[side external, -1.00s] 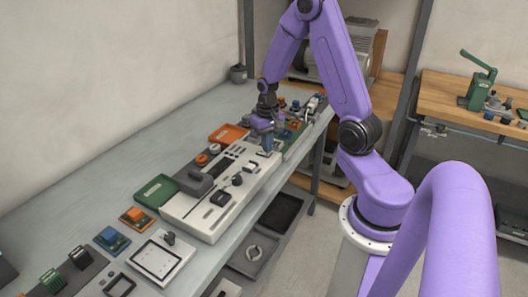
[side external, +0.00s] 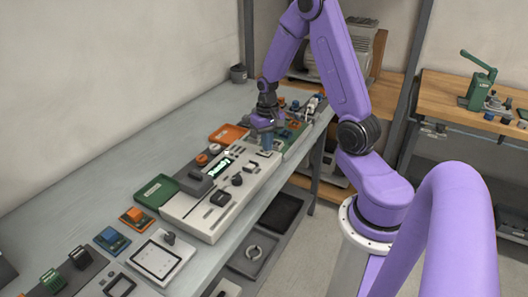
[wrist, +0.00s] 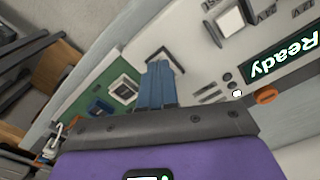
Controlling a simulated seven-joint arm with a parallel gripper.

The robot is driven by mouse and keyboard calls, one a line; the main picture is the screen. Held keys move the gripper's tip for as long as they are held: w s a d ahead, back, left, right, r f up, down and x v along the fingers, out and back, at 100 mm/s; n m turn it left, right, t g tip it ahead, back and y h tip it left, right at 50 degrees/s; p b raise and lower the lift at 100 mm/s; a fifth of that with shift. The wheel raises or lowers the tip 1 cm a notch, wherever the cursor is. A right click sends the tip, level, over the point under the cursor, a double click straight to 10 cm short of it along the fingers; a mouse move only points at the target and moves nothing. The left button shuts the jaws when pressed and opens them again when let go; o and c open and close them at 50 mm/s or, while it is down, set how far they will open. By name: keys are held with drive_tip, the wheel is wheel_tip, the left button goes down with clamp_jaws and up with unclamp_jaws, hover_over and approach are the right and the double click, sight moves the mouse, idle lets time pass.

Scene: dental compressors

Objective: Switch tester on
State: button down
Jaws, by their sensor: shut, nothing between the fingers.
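The tester is a long pale panel (side external: 200,214) on the bench, with knobs, slots and a dark display (side external: 219,168). The display is lit and reads "Ready"; the word also shows on the display in the wrist view (wrist: 282,54). A small round lamp beside the display glows white in the wrist view (wrist: 237,94). My gripper (side external: 267,146) points down at the far end of the panel. Its blue fingers are together and empty in the wrist view (wrist: 160,80), close to the panel edge. I cannot tell whether they touch it.
A green board (wrist: 115,92) with small parts lies beside the panel's far end. An orange tray (side external: 228,133) and a green tray (side external: 156,190) lie along the wall side. Smaller modules stand nearer the camera. The bench along the wall is clear.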

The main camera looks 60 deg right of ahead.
drive_tip(key=shift+r, duration=2.9)
